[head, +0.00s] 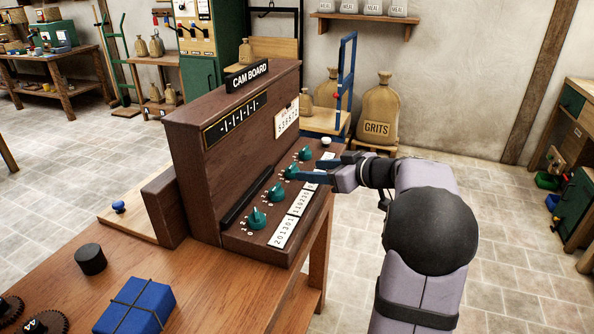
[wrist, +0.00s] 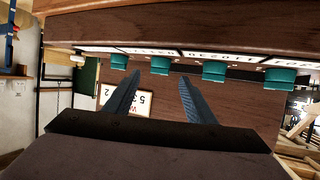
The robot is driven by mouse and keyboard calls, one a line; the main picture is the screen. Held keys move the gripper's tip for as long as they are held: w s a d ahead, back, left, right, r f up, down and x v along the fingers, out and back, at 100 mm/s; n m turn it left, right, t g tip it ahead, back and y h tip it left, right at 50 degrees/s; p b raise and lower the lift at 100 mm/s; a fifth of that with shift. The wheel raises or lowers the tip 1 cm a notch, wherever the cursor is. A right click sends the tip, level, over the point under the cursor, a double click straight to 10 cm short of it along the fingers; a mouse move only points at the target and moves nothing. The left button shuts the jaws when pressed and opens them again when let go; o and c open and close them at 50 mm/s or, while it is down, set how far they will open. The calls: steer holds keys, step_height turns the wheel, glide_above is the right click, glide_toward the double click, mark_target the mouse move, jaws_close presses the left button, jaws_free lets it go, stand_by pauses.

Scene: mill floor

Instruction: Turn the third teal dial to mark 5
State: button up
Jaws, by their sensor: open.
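The dark wooden cam board (head: 185,150) stands on the bench with a row of teal dials on its sloping front. From the near end they are the first (head: 257,219), second (head: 275,193), third (head: 290,172) and fourth (head: 305,154). My gripper (head: 308,170) is open, its blue fingers reaching in from the right at the third dial. In the wrist view that dial (wrist: 160,65) lies ahead between the two fingertips (wrist: 159,76), with a dial on either side. I cannot tell whether the fingers touch it. Its pointer and mark are too small to read.
A white knob (head: 326,142) sits beyond the fourth dial. Number cards (head: 283,232) lie along the panel's right edge, partly behind my gripper. A blue box (head: 135,305), a black cylinder (head: 90,259) and dark gears lie on the near bench. Open floor is to the right.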

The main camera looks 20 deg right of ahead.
mark_target(294, 170)
steer(key=shift+p+x, duration=0.95)
steer(key=shift+x, duration=2.75)
steer(key=shift+s, duration=0.1)
steer(key=c, duration=1)
